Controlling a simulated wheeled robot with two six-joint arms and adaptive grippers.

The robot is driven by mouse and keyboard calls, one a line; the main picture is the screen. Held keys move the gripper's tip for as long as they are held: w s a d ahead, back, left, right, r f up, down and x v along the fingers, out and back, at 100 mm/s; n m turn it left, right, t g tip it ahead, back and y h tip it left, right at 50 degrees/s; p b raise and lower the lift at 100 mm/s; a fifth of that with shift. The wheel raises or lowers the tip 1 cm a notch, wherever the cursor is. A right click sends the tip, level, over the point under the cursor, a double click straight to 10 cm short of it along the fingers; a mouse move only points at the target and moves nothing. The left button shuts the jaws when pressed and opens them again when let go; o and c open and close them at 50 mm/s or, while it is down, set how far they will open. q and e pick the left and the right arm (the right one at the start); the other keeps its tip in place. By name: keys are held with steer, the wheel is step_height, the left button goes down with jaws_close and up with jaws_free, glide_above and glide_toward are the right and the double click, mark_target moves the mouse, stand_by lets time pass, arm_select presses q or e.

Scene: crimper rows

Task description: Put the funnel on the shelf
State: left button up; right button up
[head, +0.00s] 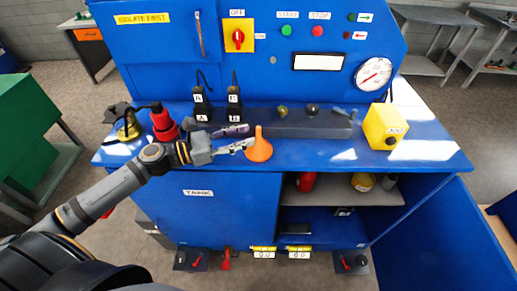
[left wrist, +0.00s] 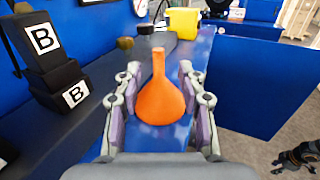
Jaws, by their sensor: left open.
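The orange funnel (head: 259,148) stands spout up on the blue bench top near its front edge. My left gripper (head: 246,145) is open just left of it, low over the bench. In the left wrist view the funnel (left wrist: 160,100) is between the two open fingers, with a gap visible on each side. The grey shelf (head: 335,196) is inside the open cabinet below the bench, to the right. A dark jointed part at the lower right of the left wrist view looks like my right gripper (left wrist: 298,157); its fingers are unclear.
Black lettered blocks (head: 234,101) stand behind the left gripper. A yellow box (head: 390,127) is at the bench's right. A red item (head: 306,181) and a yellow item (head: 363,181) occupy the shelf's back. The shelf's front middle is clear. An open blue door (head: 430,235) stands right.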

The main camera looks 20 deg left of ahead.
mark_target(259, 138)
arm_select(q)
steer(key=shift+w+d+b, duration=0.45)
steer(key=shift+b, duration=0.15)
steer(key=shift+w+d+r+p, duration=0.2)
steer(key=shift+w+d+p, duration=0.1)
steer(key=shift+w+d, duration=0.2)
steer(key=shift+w+d+r+p, duration=0.2)
steer(key=shift+w+d+p, duration=0.15)
steer(key=shift+d, duration=0.2)
steer(key=shift+w+d+f, duration=0.15)
steer(key=shift+w+d, duration=0.2)
steer(key=shift+d, duration=0.1)
jaws_close()
